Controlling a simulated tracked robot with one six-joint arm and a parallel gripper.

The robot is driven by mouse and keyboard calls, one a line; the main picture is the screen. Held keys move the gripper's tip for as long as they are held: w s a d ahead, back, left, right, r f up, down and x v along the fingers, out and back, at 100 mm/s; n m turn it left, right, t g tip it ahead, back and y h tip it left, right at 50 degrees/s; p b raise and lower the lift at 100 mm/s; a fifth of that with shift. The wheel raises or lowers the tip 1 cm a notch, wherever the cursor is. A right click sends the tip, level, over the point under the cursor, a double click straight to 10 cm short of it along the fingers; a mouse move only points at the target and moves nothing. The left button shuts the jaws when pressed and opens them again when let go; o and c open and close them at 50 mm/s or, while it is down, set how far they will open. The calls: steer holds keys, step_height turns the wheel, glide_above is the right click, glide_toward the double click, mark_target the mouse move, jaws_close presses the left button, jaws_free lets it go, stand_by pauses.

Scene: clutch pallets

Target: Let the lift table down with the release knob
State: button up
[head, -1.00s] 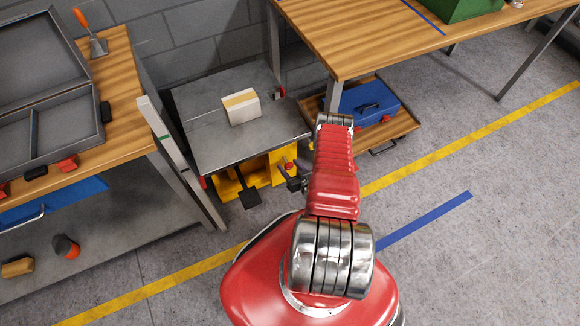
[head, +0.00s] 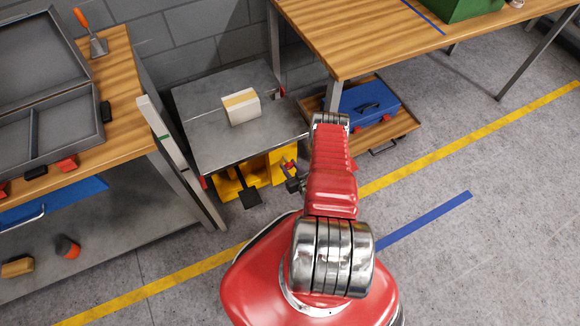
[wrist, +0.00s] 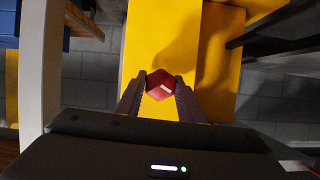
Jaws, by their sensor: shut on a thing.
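The lift table has a grey metal top (head: 205,140) and a yellow base (head: 228,188) with a black pedal (head: 250,198). A pale carton with a tan band (head: 241,106) rests on the top. The red release knob (wrist: 160,86) is in front of the yellow body in the wrist view, between the fingertips. My gripper (wrist: 163,82) is shut on it, one finger on each side. In the head view my gripper (head: 294,180) is at the base's right front, small and partly hidden by my arm.
A pale upright post (head: 165,135) stands left of the lift table, beside a wooden bench (head: 125,140) with an open grey case. At right, another bench (head: 350,55) stands above a low wooden tray holding a blue toolbox (head: 368,103). Open floor lies at right.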

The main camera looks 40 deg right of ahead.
steer(key=shift+n+g+h, duration=0.3)
steer(key=shift+n+h, duration=0.6)
steer(key=shift+n, duration=0.3)
steer(key=o, duration=1.1)
steer(key=shift+c, duration=0.2)
steer(key=shift+a, duration=0.1)
steer(key=v, duration=1.3)
steer(key=shift+s, duration=0.35)
steer(key=shift+s+r, duration=0.1)
